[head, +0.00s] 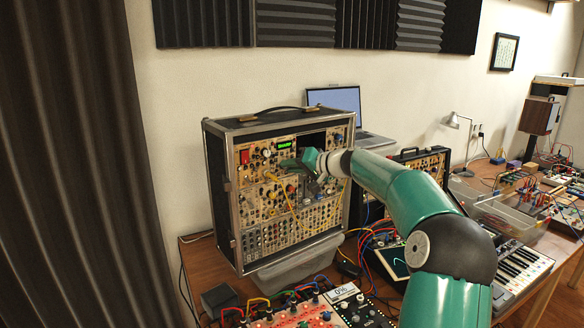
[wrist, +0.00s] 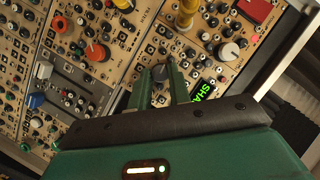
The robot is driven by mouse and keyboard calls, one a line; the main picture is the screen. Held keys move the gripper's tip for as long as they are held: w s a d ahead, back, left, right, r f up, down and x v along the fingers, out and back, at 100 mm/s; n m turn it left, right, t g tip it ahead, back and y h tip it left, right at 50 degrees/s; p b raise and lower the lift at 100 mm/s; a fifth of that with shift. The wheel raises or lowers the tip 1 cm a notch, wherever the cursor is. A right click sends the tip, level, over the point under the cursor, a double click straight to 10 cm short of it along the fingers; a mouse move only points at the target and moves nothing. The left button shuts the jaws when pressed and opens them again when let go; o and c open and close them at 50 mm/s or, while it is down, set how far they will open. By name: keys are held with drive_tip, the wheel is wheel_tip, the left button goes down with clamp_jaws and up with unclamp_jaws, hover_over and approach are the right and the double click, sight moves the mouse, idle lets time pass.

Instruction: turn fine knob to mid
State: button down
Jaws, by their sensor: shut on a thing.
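My gripper (wrist: 160,84) is shut on a small grey knob (wrist: 159,72) of the modular synth panel. Its two teal fingers stand on either side of the knob, close to the panel. Any label or pointer mark on the knob is too small to read. In the head view my gripper (head: 284,162) reaches the upper part of the synth case (head: 225,205), just below the green display (head: 284,145), and hides the knob. The display also shows in the wrist view (wrist: 204,92) right of the fingers, partly covered by my gripper.
A white-capped knob (wrist: 228,51) and a red block (wrist: 256,10) lie to the right. An orange-red knob (wrist: 97,51) and a blue knob (wrist: 36,100) lie to the left. Yellow cables (head: 285,194) hang across the panel below my gripper. A laptop (head: 336,100) stands behind the case.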

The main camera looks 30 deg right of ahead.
drive_tip(key=shift+m, duration=0.3)
drive_tip(key=m+t, duration=0.2)
drive_tip(key=m, duration=0.4)
drive_tip(key=f+m+t+y, duration=0.1)
drive_tip(key=m+t, duration=0.1)
drive_tip(key=m, duration=0.4)
drive_tip(key=m+t, duration=0.2)
drive_tip(key=m, duration=0.4)
drive_tip(key=shift+f+t+y, duration=0.15)
drive_tip(key=shift+t+y, duration=0.25)
drive_tip(key=c, duration=1.3)
unclamp_jaws()
drive_tip(key=shift+a, duration=0.1)
drive_tip(key=v, duration=1.4)
